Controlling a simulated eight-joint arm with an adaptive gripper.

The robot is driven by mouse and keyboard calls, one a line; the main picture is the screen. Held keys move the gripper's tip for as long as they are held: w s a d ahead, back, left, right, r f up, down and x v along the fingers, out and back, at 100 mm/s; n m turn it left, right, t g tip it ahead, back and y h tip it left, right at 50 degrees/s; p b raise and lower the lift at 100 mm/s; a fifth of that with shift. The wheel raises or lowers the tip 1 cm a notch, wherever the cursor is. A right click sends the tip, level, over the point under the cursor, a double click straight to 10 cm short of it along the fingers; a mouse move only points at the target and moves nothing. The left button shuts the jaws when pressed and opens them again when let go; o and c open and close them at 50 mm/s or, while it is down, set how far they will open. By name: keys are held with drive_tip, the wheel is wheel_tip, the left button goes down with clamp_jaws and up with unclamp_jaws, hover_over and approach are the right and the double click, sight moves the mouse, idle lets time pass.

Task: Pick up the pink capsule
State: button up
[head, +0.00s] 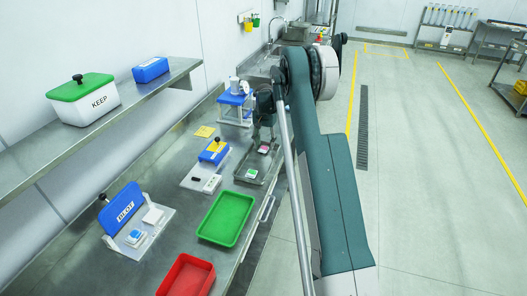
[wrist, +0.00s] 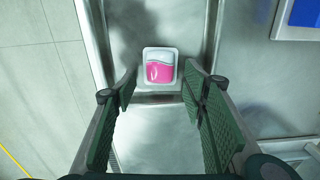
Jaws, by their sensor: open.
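The pink capsule (wrist: 159,71) shows in the wrist view as a rounded square piece with a pale top and bright pink lower part. It lies in a shallow metal tray (wrist: 203,30), near the picture's upper middle. My gripper (wrist: 157,92) is open, its green ribbed pads on either side of the view. The capsule appears beyond the fingertips, roughly centred between them, with nothing held. In the head view the capsule (head: 263,149) is small, in the metal tray (head: 271,171) just below my gripper (head: 264,136), whose fingers are hard to make out.
A green tray (head: 226,217) and a red tray (head: 187,275) stand nearer. A blue-and-white stand (head: 235,106) is left of my gripper. A blue block with a black knob (head: 214,151) is farther left.

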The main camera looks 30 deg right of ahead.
drive_tip(key=shift+f, duration=0.45)
drive_tip(key=c, duration=0.8)
